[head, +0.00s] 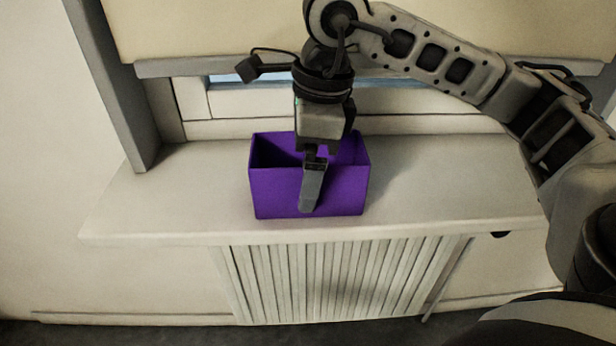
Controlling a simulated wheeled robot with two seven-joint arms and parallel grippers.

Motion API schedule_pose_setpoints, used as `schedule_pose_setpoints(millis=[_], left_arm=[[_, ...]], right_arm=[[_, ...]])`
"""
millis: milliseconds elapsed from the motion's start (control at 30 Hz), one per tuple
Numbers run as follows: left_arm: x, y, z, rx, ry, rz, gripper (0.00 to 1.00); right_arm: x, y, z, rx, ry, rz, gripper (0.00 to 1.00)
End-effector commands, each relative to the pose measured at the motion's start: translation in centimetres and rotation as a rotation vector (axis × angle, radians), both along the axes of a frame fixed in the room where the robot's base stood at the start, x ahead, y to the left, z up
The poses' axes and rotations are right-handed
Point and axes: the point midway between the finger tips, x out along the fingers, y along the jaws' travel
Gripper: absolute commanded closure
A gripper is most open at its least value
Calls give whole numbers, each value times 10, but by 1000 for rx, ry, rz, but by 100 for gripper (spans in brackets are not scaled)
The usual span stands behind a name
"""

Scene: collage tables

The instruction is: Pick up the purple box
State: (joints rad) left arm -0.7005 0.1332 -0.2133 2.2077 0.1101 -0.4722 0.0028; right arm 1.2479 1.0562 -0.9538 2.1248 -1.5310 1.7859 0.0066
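The purple box (275,190) is an open-topped, rectangular box standing upright on the white window sill. My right gripper (312,185) comes down from above at the middle of the box's near wall. One grey finger shows in front of the outer face of that wall, pointing down. The other finger is hidden, so I cannot tell whether the fingers press on the wall. Part of the box's inside and back wall is hidden behind the gripper. My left gripper is not in view.
The white sill (440,190) is clear on both sides of the box. Behind are the window frame (230,130) and a cream blind (200,30). A grey post (120,90) stands at left. A slatted radiator cover (340,280) is below the sill.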

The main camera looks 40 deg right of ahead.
Motion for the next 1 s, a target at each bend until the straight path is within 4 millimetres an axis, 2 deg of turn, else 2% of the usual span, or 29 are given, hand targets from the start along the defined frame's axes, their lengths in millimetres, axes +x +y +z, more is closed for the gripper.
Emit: schedule_pose_setpoints(millis=[267,433,467,767,1000], left_arm=[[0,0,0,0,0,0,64],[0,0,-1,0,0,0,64],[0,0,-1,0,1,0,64],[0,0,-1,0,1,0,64],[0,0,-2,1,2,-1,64]], right_arm=[[0,0,-5,-1,-1,0,0],[0,0,-4,-1,-1,0,44],[0,0,-4,-1,-1,0,47],[1,0,-3,0,-1,0,46],[1,1,17,1,-6,0,46]])
